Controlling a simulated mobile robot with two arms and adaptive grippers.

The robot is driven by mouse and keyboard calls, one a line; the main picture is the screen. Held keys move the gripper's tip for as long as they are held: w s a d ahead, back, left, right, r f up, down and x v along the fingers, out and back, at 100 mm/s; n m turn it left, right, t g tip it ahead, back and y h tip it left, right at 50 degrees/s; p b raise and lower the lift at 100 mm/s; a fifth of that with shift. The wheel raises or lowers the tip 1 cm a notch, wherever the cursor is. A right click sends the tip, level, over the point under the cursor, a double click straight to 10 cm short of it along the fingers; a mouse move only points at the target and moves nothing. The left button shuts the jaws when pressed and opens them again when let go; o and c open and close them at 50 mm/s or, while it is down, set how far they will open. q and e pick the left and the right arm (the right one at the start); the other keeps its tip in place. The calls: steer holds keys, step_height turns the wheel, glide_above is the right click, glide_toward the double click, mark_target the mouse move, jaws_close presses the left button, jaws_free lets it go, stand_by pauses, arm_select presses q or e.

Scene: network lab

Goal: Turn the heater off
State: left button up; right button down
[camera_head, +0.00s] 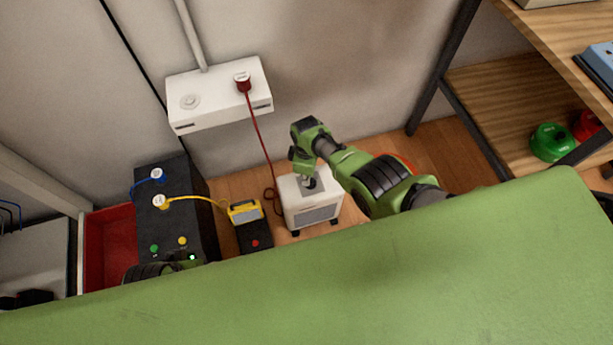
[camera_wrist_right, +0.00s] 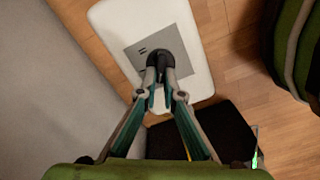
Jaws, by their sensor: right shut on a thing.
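The heater (camera_head: 315,214) is a small white box on the wooden floor by the wall, with a dark grille on its front. It also shows in the wrist view (camera_wrist_right: 112,15), with a grey panel (camera_wrist_right: 181,32) on its top. A black knob (camera_wrist_right: 160,58) stands on this panel. My right gripper (camera_head: 309,180) reaches down onto the heater's top. In the wrist view its fingertips (camera_wrist_right: 161,80) are closed on the knob and partly hide it. The knob's exact setting cannot be read. My left gripper is not in view.
A red cable runs from the heater up to a plug (camera_head: 242,80) in a white wall socket box (camera_head: 219,100). Left of the heater stand a yellow-topped device (camera_head: 245,212) and a tall black box (camera_head: 176,222). A wooden shelf (camera_head: 505,100) stands at right.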

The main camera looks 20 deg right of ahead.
steer(key=c, duration=2.2)
jaws_free()
steer(key=shift+r, duration=1.05)
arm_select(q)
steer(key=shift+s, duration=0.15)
arm_select(e)
step_height(320, 180, up, 10)
steer(key=shift+f, duration=0.1)
